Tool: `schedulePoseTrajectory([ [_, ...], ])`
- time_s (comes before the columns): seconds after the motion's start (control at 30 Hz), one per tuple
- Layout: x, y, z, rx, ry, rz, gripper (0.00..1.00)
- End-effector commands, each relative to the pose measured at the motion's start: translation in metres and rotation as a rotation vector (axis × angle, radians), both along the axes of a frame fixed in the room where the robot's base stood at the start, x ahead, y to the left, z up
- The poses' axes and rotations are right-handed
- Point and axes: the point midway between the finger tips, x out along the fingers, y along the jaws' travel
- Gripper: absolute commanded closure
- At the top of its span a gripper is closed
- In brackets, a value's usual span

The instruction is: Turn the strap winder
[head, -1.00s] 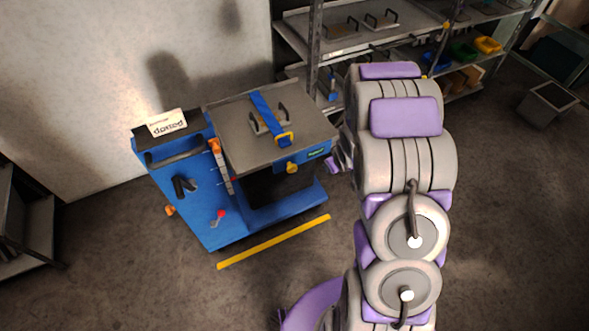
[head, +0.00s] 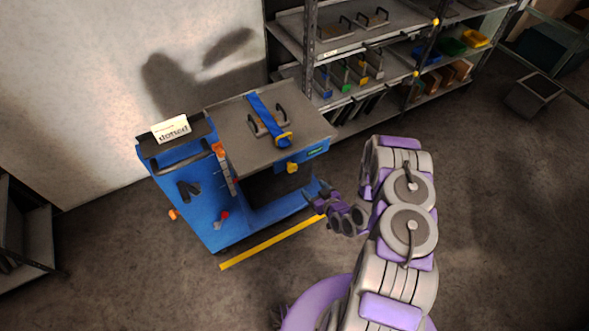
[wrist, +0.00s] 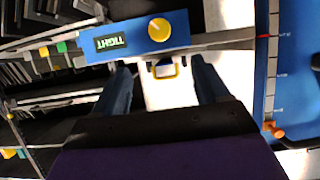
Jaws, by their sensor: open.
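The blue cart (head: 195,225) carries a grey top plate (head: 225,135). A die with two dark handles lies there under a blue strap (head: 262,112) with a yellow buckle (head: 286,139). A yellow knob (head: 292,168) on the front edge, likely the winder, sits beside a small display. In the wrist view, the yellow knob (wrist: 159,29) is on a blue panel beside a display reading TIGHT (wrist: 110,43). My gripper (head: 317,191) is open, below and right of the knob and apart from it. In the wrist view, a small yellow loop (wrist: 165,70) shows between the fingers.
A white card (head: 171,128) stands on the cart's left side. An orange slider (head: 218,148) and a red-tipped lever (head: 222,217) are on the cart. Shelves (head: 350,50) with dies and bins stand behind. A yellow line (head: 270,243) marks the floor; open floor lies right.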

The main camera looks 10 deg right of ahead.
Motion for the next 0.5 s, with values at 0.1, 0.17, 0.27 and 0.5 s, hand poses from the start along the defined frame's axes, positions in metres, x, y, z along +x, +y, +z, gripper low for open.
schedulePoseTrajectory([
  [0.1,0.002,0.002,-0.001,0.01,-0.013,-0.002,0.26],
  [0.17,0.006,0.004,-0.003,0.01,-0.016,-0.001,0.26],
  [0.27,0.018,0.008,-0.008,0.006,-0.018,0.001,0.26],
  [0.5,0.058,0.022,-0.026,0.006,-0.017,0.001,0.26],
])
